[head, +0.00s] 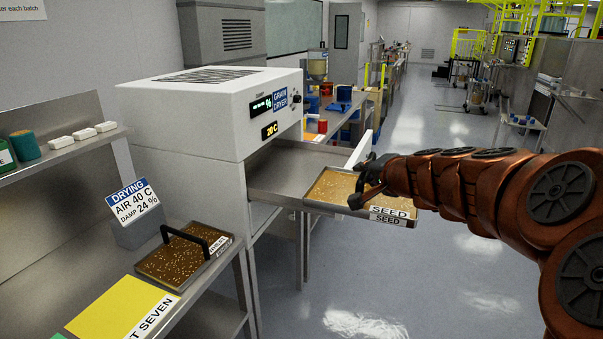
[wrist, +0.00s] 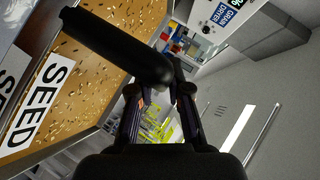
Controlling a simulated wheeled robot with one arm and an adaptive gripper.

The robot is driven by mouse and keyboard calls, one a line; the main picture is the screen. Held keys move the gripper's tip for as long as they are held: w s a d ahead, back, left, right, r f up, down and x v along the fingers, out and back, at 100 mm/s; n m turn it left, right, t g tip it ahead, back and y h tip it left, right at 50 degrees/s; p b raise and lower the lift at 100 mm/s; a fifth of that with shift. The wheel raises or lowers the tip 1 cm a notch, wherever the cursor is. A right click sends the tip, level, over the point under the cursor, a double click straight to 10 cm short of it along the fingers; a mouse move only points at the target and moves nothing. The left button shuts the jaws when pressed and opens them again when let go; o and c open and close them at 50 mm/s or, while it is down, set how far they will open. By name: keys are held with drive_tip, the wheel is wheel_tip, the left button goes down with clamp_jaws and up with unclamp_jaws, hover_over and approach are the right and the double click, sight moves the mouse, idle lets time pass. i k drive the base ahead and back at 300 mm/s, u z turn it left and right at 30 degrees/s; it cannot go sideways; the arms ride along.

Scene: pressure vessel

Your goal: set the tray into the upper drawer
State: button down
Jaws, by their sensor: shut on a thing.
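The seed tray (head: 333,184) is a shallow tray of brown grain with white SEED labels on its near edge. My gripper (head: 363,187) is shut on its black handle at the right side. The wrist view shows the dark handle (wrist: 118,48) at the fingers (wrist: 160,97), with the grain and a SEED label beside it. The drawer (head: 277,174) is a grey metal one, pulled out of the white grain dryer (head: 205,110). The tray overlaps the drawer's outer end in the picture. I cannot tell whether it touches the drawer floor or hangs above it.
A second grain tray (head: 172,262) with a black handle lies on the left bench, behind a yellow sheet (head: 122,306). A drying sign (head: 133,204) stands near it. A shelf (head: 65,150) holds small white blocks. The floor (head: 420,255) right of the dryer is clear.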

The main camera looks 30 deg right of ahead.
sight(304, 172)
drive_tip(key=i, duration=0.95)
